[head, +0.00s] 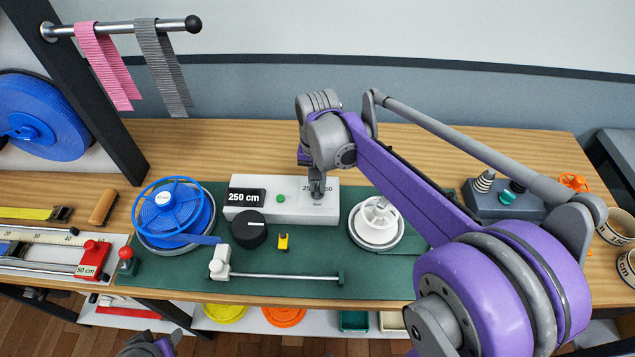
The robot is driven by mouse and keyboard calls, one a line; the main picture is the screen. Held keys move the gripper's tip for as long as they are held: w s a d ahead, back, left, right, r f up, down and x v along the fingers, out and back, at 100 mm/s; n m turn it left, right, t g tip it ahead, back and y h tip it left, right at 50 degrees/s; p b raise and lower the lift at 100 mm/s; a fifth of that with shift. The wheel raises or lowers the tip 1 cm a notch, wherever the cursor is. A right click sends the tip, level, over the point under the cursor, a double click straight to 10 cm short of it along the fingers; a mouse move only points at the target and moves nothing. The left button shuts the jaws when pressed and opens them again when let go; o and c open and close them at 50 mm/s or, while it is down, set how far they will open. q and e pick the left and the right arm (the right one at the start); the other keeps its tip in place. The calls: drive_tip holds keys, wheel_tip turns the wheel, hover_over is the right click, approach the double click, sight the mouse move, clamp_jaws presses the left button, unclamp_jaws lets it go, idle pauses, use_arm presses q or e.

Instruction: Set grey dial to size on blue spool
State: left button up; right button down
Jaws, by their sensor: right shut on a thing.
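The white box (267,214) stands on the green mat, and its black display (246,196) reads 250 cm. My right gripper (317,190) points down at the right part of the box and is shut on the grey dial there. The dial is mostly hidden by the gripper; bits of printed numbers show around it. The blue spool (188,222) lies at the mat's left end under a blue spoked wheel, with a small white label (163,199) too small to read. A blue strap end reaches right from it. Part of my left arm's end (147,346) shows at the bottom edge; its fingers are not clear.
A black knob (249,230), a yellow piece (283,241) and a metal rod with white slider (219,263) lie before the box. A white spool (376,222) stands right of it. Pink and grey straps hang at upper left. The wood behind the mat is mostly clear.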

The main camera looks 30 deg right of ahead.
sight(317, 187)
drive_tip(key=m, duration=0.5)
drive_tip(key=shift+m, duration=0.3)
drive_tip(key=m, duration=0.5)
drive_tip(key=shift+m, duration=0.3)
drive_tip(key=c, duration=0.9)
unclamp_jaws()
wheel_tip(317, 187, up, 11)
drive_tip(key=shift+f, duration=0.1)
